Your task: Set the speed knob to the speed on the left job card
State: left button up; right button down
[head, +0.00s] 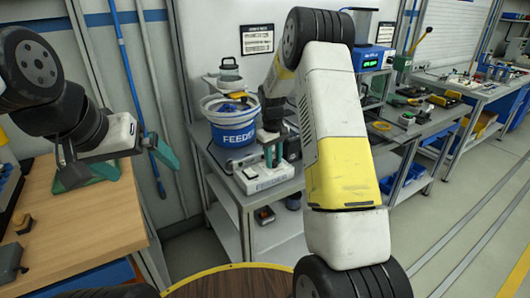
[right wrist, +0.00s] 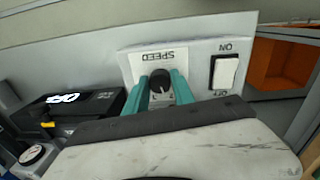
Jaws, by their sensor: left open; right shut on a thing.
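The speed knob (right wrist: 160,80), dark and round with a pale pointer mark, sits on a white plate (right wrist: 177,56) lettered SPEED, upside down in the right wrist view. My right gripper (head: 273,153) is shut on it, with a teal finger on each side. In the head view the knob is hidden by the gripper at the feeder's control box (head: 264,180). The left job card (head: 257,39) hangs on the wall behind the feeder; its print is too small to read. My left gripper (head: 118,172) is open and empty over the wooden bench.
A white rocker switch (right wrist: 225,72) marked ON and OFF is beside the knob. The blue-banded feeder bowl (head: 231,120) stands behind the box. Another card (head: 385,34) hangs further right. A dark unit with lit characters (right wrist: 68,102) is at the wrist view's left.

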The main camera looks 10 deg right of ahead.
jog(key=m, duration=0.3)
jog(key=shift+m, duration=0.3)
jog(key=shift+w+m, duration=0.1)
jog(key=shift+m, duration=1.9)
jog(key=c, duration=1.1)
grip_release()
jog(key=shift+o, duration=0.2)
jog(key=shift+a+r, duration=0.15)
jog(key=shift+r, duration=1.85)
jog(key=shift+a+r, duration=0.1)
jog(key=shift+r, duration=1.85)
jog(key=shift+r, duration=0.1)
